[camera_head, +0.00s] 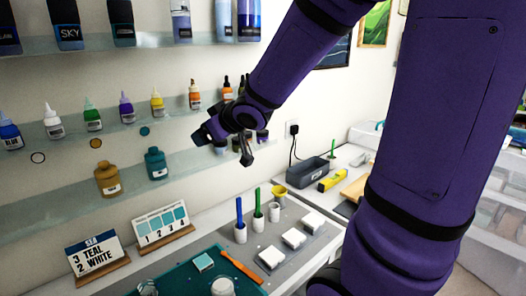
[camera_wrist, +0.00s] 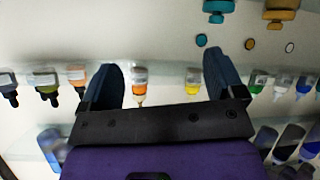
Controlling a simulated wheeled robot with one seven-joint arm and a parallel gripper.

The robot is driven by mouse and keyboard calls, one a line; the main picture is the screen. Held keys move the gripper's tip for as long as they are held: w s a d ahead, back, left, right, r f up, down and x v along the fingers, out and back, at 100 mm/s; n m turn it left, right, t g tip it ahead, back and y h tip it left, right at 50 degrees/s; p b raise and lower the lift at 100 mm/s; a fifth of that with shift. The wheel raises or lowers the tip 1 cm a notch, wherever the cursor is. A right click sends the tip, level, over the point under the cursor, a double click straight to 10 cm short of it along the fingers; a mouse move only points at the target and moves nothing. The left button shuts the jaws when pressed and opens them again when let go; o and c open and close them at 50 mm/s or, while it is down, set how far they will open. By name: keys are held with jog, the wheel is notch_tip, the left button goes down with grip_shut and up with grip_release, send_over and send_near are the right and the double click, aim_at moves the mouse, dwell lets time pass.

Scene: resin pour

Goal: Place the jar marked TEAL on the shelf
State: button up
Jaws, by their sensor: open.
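The teal jar (camera_head: 155,163) stands upright on the lower glass shelf (camera_head: 50,208), beneath a teal dot on the wall. An ochre jar (camera_head: 107,180) stands to its left. The teal jar also shows at the top edge of the wrist view (camera_wrist: 218,8), upside down and partly cut off. Its label is too small to read. My gripper (camera_head: 224,148) is open and apart from the jar, up and to its right, in front of the shelves. In the wrist view its fingers (camera_wrist: 163,75) are spread, and an orange bottle and a yellow bottle show beyond them.
Small dropper bottles (camera_head: 125,107) line the middle shelf; larger bottles (camera_head: 122,22) stand on the top one. Below are a SEA card (camera_head: 95,257), a numbered swatch card (camera_head: 162,227), a teal mat (camera_head: 185,275), cups with sticks (camera_head: 240,232) and white blocks (camera_head: 293,238).

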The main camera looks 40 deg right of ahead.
jog(key=s+a+r+m+g, duration=0.1)
jog(key=s+g, duration=0.1)
jog(key=s, duration=0.6)
jog(key=s+a+r+m+g, duration=0.1)
jog(key=s+a+g, duration=0.1)
jog(key=s, duration=0.6)
jog(key=s+a+r+m+g+h, duration=0.1)
jog(key=s+r+g, duration=0.1)
jog(key=s, duration=0.7)
jog(key=shift+a+m+g, duration=0.2)
jog(key=shift+m+g, duration=0.1)
jog(key=shift+g, duration=0.1)
